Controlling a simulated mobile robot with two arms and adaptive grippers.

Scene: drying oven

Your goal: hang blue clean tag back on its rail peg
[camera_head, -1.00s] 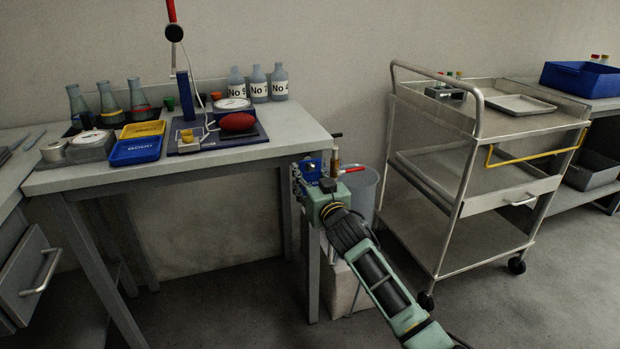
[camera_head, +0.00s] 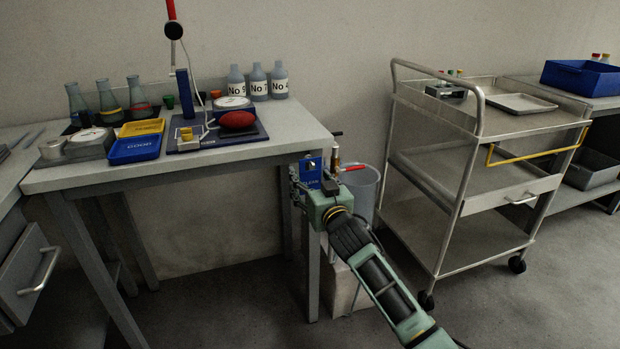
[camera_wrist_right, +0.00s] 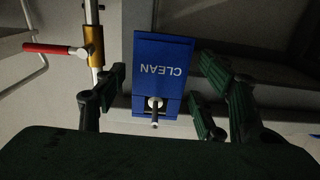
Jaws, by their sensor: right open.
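The blue clean tag (camera_head: 311,173) is at the right front corner of the bench, by the bench leg. In the right wrist view the tag (camera_wrist_right: 162,70) faces the camera with its "CLEAN" lettering upside down. A metal peg (camera_wrist_right: 155,108) sticks out through the tag's narrow end toward the camera, so the tag appears to hang on it. In the head view the right gripper (camera_head: 318,188) is just in front of the tag. My left gripper is out of view.
A brass valve with a red handle (camera_wrist_right: 55,49) is close beside the left finger in the wrist view. A grey bin (camera_head: 362,190) stands behind the gripper. A steel trolley (camera_head: 470,205) is to the right. The bench (camera_head: 230,155) holds trays, flasks and bottles.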

